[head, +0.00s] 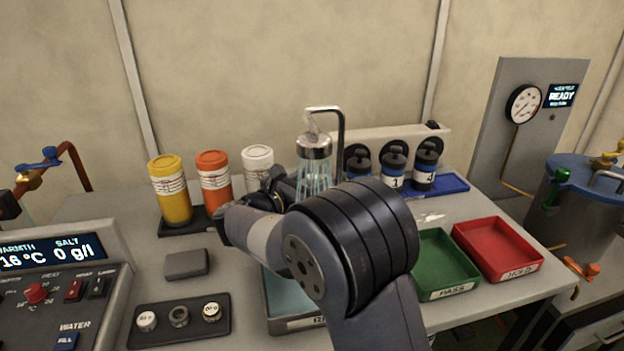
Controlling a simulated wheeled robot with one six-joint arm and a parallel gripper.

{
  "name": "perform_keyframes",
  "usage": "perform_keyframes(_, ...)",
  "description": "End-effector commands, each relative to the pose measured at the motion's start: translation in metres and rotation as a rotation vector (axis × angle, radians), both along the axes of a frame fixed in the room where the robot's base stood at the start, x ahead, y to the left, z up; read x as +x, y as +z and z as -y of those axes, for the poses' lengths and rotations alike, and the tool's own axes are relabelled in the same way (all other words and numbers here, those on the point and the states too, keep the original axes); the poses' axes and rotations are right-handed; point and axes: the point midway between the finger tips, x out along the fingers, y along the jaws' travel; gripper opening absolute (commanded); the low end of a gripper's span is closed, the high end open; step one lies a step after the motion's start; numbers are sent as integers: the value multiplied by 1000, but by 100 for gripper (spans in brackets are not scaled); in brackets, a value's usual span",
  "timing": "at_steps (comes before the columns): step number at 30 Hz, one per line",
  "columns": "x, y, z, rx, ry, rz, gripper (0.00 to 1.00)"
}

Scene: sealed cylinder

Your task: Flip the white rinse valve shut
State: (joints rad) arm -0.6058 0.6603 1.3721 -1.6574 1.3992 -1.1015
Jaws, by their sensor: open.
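A metal rinse shower head (314,147) hangs from a dark bent pipe (340,120) at the back of the bench. Streams of water (316,176) fall from it. I cannot make out the white rinse valve; my arm covers much of the bench below and in front of the shower. My gripper (272,190) is just left of the water streams, in front of the white-capped jar. It is open, though its fingertips are partly hidden and small. I see nothing held in it.
Yellow (170,190), orange (214,180) and white (258,165) jars stand left of my gripper. Several black-topped numbered cylinders (393,165) stand to the right. A green tray (445,262) and a red tray (495,248) lie at front right. A control panel (60,285) is at left.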

Motion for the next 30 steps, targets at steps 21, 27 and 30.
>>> perform_keyframes(21,-67,1,-67,0,4,0,46)
perform_keyframes(27,-77,0,-76,1,1,-1,46)
perform_keyframes(30,-78,0,-76,0,0,0,46)
